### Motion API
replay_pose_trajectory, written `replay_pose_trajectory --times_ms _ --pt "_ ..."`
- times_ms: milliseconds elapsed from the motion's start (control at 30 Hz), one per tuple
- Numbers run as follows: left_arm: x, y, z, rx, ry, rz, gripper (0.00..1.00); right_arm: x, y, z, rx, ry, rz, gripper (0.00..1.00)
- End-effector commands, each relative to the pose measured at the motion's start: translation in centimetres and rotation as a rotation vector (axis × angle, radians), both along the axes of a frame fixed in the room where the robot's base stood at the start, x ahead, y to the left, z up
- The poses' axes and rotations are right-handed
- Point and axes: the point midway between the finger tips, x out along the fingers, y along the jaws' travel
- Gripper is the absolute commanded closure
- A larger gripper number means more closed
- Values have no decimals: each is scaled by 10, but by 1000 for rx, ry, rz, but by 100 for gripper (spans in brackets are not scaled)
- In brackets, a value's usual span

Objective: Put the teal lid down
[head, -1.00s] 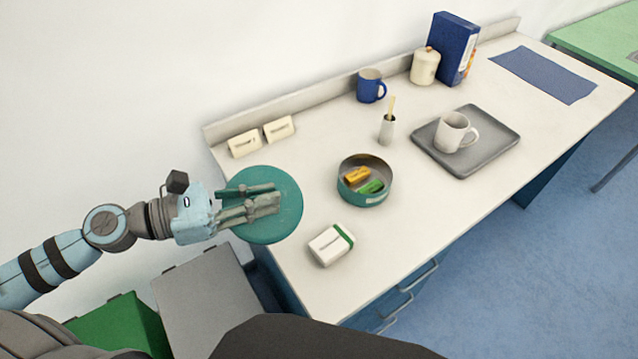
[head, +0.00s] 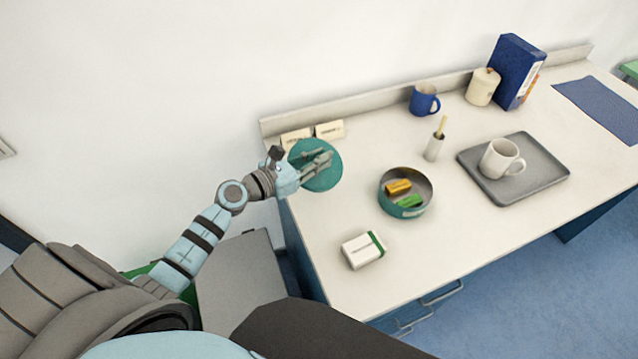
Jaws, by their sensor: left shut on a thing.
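The teal lid (head: 322,180) is a flat round disc at the left end of the white counter. My left gripper (head: 318,162) is over it and shut on it, reaching in from the left. I cannot tell whether the lid touches the counter or is held just above it. The teal round tin (head: 403,212) stands open to the right, with a yellow block (head: 398,187) and a green block (head: 410,201) inside. My right gripper is out of view.
Two small label cards (head: 329,130) stand behind the lid. A white box with a green stripe (head: 363,250) lies in front of the tin. A grey tray (head: 545,176) with a white mug (head: 499,158) is at right. A blue mug (head: 424,100) stands at the back. Counter left of the tin is bare.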

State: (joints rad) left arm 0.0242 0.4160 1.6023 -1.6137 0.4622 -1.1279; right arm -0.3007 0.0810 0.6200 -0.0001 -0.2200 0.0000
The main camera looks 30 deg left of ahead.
Motion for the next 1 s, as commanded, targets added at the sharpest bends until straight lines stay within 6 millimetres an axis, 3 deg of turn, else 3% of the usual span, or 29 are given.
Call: replay_pose_trajectory --times_ms 33,100,267,400,833,867,967,1000 --pt "0 0 -24 -2 3 0 100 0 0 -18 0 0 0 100" --pt "0 0 -38 -1 2 0 100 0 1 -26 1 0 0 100" --pt "0 0 -57 1 0 0 100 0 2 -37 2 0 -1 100" --pt "0 0 -86 2 0 0 100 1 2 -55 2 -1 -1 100" --pt "0 0 -94 3 -2 -2 100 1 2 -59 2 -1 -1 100" --pt "0 0 -93 4 -1 -2 82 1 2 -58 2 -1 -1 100" --pt "0 0 -92 4 -1 -2 66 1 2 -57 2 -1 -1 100" --pt "0 0 -92 4 -1 -2 65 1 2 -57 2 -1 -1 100"
